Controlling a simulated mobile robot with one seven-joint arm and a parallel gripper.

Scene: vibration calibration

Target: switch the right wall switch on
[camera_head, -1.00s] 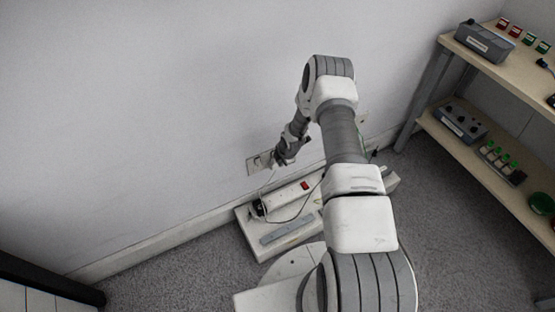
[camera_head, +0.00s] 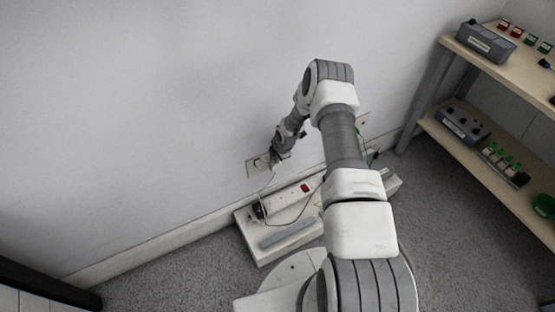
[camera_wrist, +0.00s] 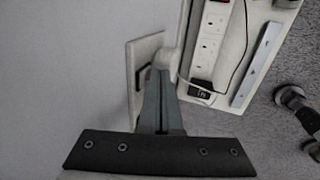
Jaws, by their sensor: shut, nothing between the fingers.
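A white wall plate (camera_head: 253,167) is on the wall above the skirting board. In the wrist view the plate (camera_wrist: 131,85) shows edge-on, with a dark-edged switch rocker (camera_wrist: 143,76) on it. My gripper (camera_head: 273,162) is at the right part of the plate. In the wrist view my gripper (camera_wrist: 155,73) is shut and empty, its fingertips over or against the plate beside the rocker. The fingers hide part of the plate. I cannot tell whether they touch it or which way the switch is set. A white plug (camera_wrist: 168,60) with a cord sits just right of the fingertips.
A white power strip (camera_head: 290,199) with a red switch (camera_head: 305,188) lies on a low white board (camera_head: 244,228) under the plate. A thin cable loops near my gripper. A shelf unit (camera_head: 437,122) stands at right; a dark-edged cabinet (camera_head: 50,284) is at lower left.

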